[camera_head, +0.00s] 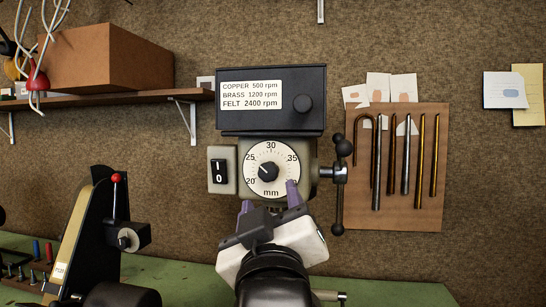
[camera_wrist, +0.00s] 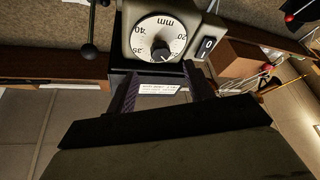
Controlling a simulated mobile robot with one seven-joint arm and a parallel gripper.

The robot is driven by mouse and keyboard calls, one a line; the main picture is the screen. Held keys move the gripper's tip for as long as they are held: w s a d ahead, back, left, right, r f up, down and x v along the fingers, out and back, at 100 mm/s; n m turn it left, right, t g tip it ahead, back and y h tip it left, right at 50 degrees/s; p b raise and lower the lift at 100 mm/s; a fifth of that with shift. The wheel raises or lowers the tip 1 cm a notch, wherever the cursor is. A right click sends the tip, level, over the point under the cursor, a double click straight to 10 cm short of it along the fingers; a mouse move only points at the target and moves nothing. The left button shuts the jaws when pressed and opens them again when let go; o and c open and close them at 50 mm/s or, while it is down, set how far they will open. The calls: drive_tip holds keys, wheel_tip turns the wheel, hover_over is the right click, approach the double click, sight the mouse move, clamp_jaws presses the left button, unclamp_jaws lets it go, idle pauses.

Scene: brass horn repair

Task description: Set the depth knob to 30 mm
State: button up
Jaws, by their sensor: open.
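The depth knob (camera_head: 268,172) is a small black knob at the centre of a round white dial (camera_head: 285,156) marked in mm. Its pale mark points up and left, close to 25. In the wrist view the dial appears upside down, with the knob (camera_wrist: 160,50) in its middle. My gripper (camera_head: 270,199) is open and empty, its two purple fingers pointing up at the dial's lower edge. In the wrist view the fingers (camera_wrist: 160,71) stand apart, with the knob beyond their tips and not between them. The 40 label is hidden in the head view.
A black box with a speed label (camera_head: 265,95) and its own knob sits above the dial. A 1/0 switch (camera_head: 219,172) is left of it. A ball-ended lever (camera_head: 339,188) stands close on the right, before a board of metal rods (camera_head: 425,218).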

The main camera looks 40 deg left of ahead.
sight(267, 175)
drive_tip(key=p+x, duration=0.2)
drive_tip(key=x, duration=0.5)
drive_tip(key=shift+w+a, duration=0.25)
drive_tip(key=shift+w, duration=0.05)
drive_tip(key=shift+r, duration=0.1)
drive_tip(key=shift+c, duration=0.4)
drive_tip(key=c, duration=0.9)
drive_tip(key=shift+m, duration=0.5)
drive_tip(key=m+t+h+b, duration=0.1)
drive_tip(key=m, duration=0.1)
drive_tip(key=m+t+h+b, duration=0.1)
drive_tip(key=m, duration=0.2)
drive_tip(key=shift+s+a+f, duration=0.15)
drive_tip(key=shift+f, duration=0.05)
drive_tip(key=shift+a+r+m+t+h+b, duration=0.1)
drive_tip(key=shift+m+t+h+b, duration=0.45)
drive_tip(key=shift+m, duration=0.8)
drive_tip(key=shift+d+f+m+t+h+b, duration=0.1)
drive_tip(key=shift+m+t+h+b, duration=0.25)
drive_tip(key=shift+m+h, duration=0.7)
drive_tip(key=shift+a+r+m+t+h+b, duration=0.1)
drive_tip(key=shift+m+t+h+b, duration=0.35)
drive_tip(key=shift+m, duration=1.15)
